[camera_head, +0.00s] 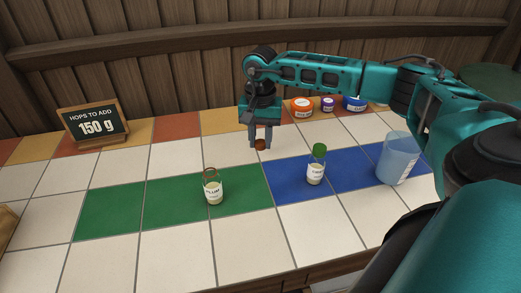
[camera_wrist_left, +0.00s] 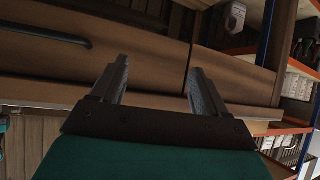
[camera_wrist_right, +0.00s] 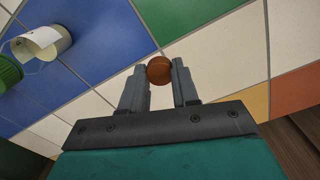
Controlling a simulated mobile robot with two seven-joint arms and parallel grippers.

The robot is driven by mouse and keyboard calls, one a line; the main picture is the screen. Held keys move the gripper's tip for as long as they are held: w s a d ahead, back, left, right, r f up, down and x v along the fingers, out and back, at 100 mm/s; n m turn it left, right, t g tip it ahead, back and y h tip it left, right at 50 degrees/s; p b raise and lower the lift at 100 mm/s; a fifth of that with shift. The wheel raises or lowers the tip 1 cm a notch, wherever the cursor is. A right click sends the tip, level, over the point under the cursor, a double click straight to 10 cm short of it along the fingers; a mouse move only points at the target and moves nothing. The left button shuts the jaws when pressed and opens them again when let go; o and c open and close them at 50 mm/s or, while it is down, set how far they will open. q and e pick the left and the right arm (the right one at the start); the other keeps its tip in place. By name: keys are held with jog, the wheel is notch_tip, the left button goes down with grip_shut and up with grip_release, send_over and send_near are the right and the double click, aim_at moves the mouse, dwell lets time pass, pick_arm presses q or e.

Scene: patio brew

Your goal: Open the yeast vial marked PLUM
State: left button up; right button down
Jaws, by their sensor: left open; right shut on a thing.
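A small glass vial (camera_head: 213,189) stands upright on the green tiles. Its mouth is uncapped with a brown rim, and its small label seems to read PLUM. My right gripper (camera_head: 260,143) is shut on a round brown cap (camera_head: 260,145), above white tiles behind and right of that vial. The cap also shows between the fingertips in the right wrist view (camera_wrist_right: 159,69). A second vial (camera_head: 315,173) with a green cap (camera_head: 320,149) stands on the blue tiles. My left gripper (camera_wrist_left: 158,80) is open and empty, away from the vials, facing wooden panels.
A translucent blue cup (camera_head: 396,158) stands on the blue tiles at the right. Several small jars, such as an orange one (camera_head: 301,105), line the back. A chalkboard sign (camera_head: 95,125) reading "150 g" stands at back left. White tiles in front of the vials are clear.

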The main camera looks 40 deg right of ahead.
aim_at(260, 143)
notch_tip(260, 143, down, 5)
jog(key=shift+r, duration=0.2)
pick_arm(q)
jog(key=shift+d+f, duration=0.15)
jog(key=shift+d, duration=0.05)
pick_arm(e)
jog(key=shift+f, duration=0.25)
pick_arm(q)
jog(key=shift+w+b, duration=0.1)
jog(key=shift+b, duration=0.25)
pick_arm(e)
jog(key=shift+f, duration=0.1)
jog(key=c, duration=0.8)
grip_release()
jog(key=shift+c, duration=0.2)
pick_arm(q)
jog(key=shift+w, duration=0.15)
jog(key=shift+r, duration=0.2)
pick_arm(e)
jog(key=shift+r, duration=0.3)
notch_tip(260, 143, up, 12)
jog(key=shift+f+p, duration=0.1)
jog(key=shift+p, duration=0.7)
pick_arm(q)
jog(key=shift+s+a, duration=0.4)
jog(key=shift+a, duration=0.1)
